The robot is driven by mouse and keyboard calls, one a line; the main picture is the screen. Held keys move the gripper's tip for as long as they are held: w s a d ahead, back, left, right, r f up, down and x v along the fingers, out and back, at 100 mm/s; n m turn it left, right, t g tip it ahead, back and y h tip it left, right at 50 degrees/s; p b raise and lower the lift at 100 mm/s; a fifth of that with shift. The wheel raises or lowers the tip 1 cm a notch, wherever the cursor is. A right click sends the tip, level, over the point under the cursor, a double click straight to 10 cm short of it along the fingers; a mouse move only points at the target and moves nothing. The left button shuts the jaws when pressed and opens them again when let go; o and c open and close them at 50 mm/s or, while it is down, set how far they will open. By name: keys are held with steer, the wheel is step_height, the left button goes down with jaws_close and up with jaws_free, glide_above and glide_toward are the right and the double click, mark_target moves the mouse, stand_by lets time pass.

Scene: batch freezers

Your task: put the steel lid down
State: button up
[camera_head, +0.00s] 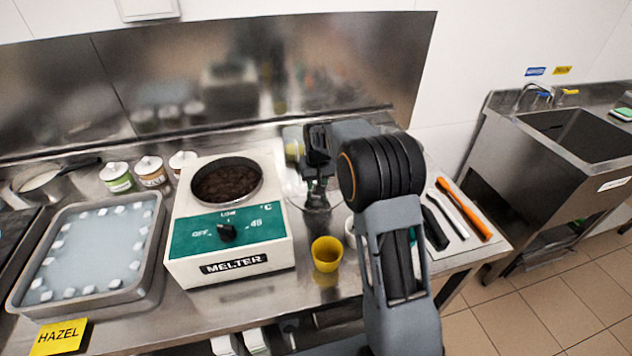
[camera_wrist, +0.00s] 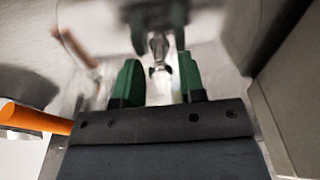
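The steel lid (camera_head: 298,192) shows in the head view as a shiny round shape on the counter, right of the melter, partly hidden by my arm. In the wrist view its mirror-like surface (camera_wrist: 215,50) fills much of the upper picture. A small metal knob (camera_wrist: 158,50) stands between my green fingertips. My gripper (camera_head: 317,188) points down over the lid. In the wrist view my gripper (camera_wrist: 158,78) is open, with a visible gap between each finger and the knob. I cannot tell how far the fingertips reach down beside it.
The melter (camera_head: 232,240) is uncovered, with dark contents. A yellow cup (camera_head: 326,254) stands close in front of the lid. Dark, white and orange tools (camera_head: 463,208) lie at right. A tray (camera_head: 90,255) and several jars (camera_head: 117,177) are left; a steel wall panel (camera_head: 240,75) stands behind.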

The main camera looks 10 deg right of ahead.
steer(key=shift+o, duration=0.9)
step_height(320, 180, up, 12)
steer(key=s, duration=0.1)
steer(key=s+r+t, duration=0.1)
steer(key=s+r, duration=0.2)
steer(key=s, duration=1)
steer(key=s+f+t, duration=0.1)
steer(key=s+f, duration=0.4)
steer(key=s, duration=0.9)
steer(key=shift+s+a+f, duration=0.15)
steer(key=shift+s+a, duration=0.1)
steer(key=shift+s, duration=0.05)
